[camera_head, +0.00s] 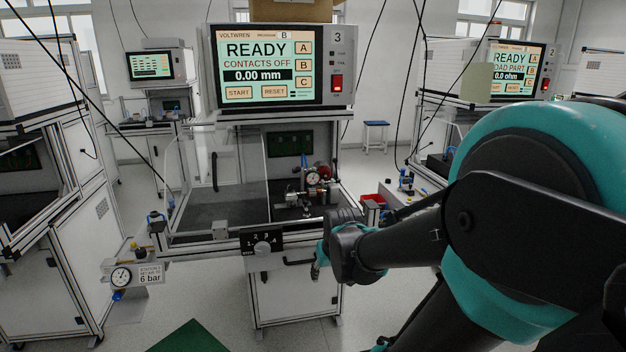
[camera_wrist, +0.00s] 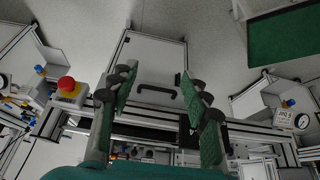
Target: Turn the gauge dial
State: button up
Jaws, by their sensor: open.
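A small round dial gauge with a white face (camera_head: 312,178) stands on the fixture (camera_head: 300,196) inside the middle station; its reading is too small to tell. A second gauge, a pressure gauge (camera_head: 121,277), hangs at the station's lower left beside a "6 bar" label. My gripper (camera_head: 319,265) is in front of the station, below and right of the knob, apart from both gauges. In the wrist view my gripper (camera_wrist: 158,78) is open and empty, its green pads apart above the cabinet door.
The station screen (camera_head: 265,65) reads "READY, CONTACTS OFF, 0.00 mm". A cabinet handle (camera_wrist: 155,92) lies below my fingers. A red push button (camera_wrist: 67,86) is at left in the wrist view. Other stations stand both sides. A green mat (camera_head: 190,338) lies on the floor.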

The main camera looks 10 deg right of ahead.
aim_at(313, 177)
jog(key=o, duration=0.4)
jog(key=shift+t, duration=0.8)
jog(key=w+r, duration=0.3)
jog(key=w, duration=0.1)
jog(key=w+d+r, duration=0.1)
jog(key=w+r, duration=0.3)
jog(key=w, duration=0.1)
jog(key=w+r, duration=0.3)
jog(key=w, duration=0.1)
jog(key=shift+w+d+r, duration=0.15)
jog(key=shift+w+d, duration=0.05)
jog(key=shift+d, duration=0.05)
jog(key=w+d+r+t, duration=0.2)
jog(key=w+d+r, duration=0.1)
jog(key=w+r, duration=1.1)
jog(key=x, duration=1.7)
jog(key=shift+w+d+f, duration=0.1)
jog(key=shift+w+d, duration=0.05)
jog(key=shift+w, duration=0.25)
jog(key=shift+c, duration=0.2)
